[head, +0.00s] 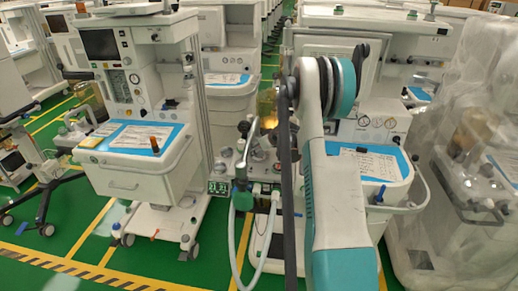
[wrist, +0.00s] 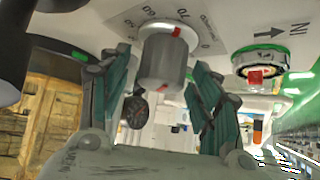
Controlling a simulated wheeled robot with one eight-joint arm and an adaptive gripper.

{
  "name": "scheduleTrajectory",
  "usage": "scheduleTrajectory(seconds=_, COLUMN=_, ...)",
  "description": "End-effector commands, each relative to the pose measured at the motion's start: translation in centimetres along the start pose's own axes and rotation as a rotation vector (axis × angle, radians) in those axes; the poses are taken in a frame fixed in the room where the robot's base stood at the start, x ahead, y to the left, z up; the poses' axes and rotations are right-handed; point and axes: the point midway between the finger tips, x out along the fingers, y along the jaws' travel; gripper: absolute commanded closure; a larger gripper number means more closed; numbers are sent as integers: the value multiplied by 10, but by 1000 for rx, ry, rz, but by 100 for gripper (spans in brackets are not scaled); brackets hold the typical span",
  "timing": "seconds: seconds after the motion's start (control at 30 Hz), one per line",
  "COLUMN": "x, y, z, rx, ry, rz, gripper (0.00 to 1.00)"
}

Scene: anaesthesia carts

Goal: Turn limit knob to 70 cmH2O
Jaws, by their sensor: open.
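In the wrist view the limit knob (wrist: 163,62) is a grey cylinder with a white collar and a red mark on its upper right. It stands out from a pale dial plate (wrist: 205,22) with printed numbers; 50, 60, 70 and 0 can be read. The red mark lies close to the 70; its exact alignment is hard to judge at this angle. My gripper (wrist: 160,64) is open, its teal fingers on either side of the knob. Gaps show between fingers and knob, and I see no contact. In the head view my arm hides the gripper and the knob.
A second round control (wrist: 258,66) with a red block and an arrow marked IN is right of the knob. A brown canister (wrist: 45,105) is close on the left. In the head view, a white cart (head: 150,185) stands left and a plastic-wrapped cart (head: 455,150) right.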

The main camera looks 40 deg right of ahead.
Motion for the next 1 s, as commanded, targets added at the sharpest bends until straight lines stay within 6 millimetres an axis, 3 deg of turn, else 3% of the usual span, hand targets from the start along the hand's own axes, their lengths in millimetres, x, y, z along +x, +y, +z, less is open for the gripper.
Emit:
scheduleTrajectory(seconds=0.27, x=-12, y=0, z=0, rx=0, ry=0, rz=1, gripper=42)
scheduleTrajectory(seconds=0.7, x=-91, y=0, z=0, rx=1, ry=-1, rz=1, gripper=42)
scheduleTrajectory(seconds=1.0, x=-118, y=0, z=0, rx=1, ry=0, rz=0, gripper=42)
